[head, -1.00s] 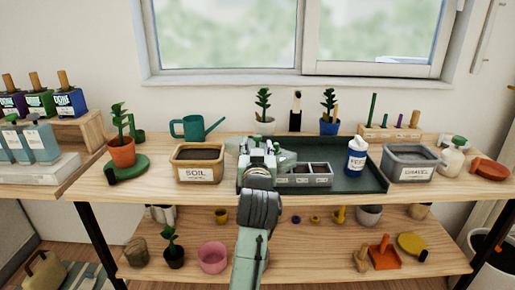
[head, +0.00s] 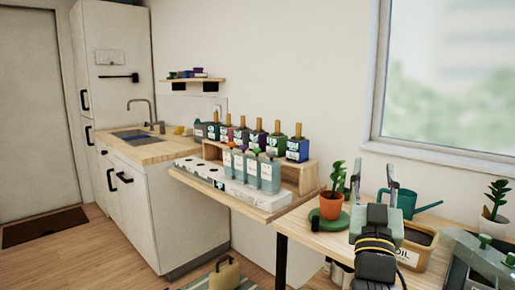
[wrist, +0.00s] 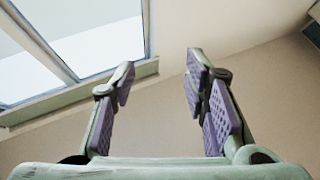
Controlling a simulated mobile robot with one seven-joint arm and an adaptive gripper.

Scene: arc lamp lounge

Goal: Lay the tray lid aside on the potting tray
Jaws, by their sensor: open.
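My gripper (head: 373,172) is raised above the bench in the head view, fingers pointing up. Its two fingers are apart with nothing between them; the wrist view also shows the open gripper (wrist: 158,82) against wall and window. The grey-green tray lid (head: 482,258), with green knobs, shows at the lower right edge of the head view, partly cut off. It lies at the dark potting tray (head: 457,274), apart from my gripper and to its right. I cannot tell whether it rests flat. The seed tray's compartments are not in view.
The soil bin (head: 418,240) stands beside the potting tray, partly behind my arm. A potted plant (head: 331,205) on a green saucer and a teal watering can (head: 400,200) are close to my gripper. Left are a bottle shelf (head: 300,176) and a sink counter (head: 150,150).

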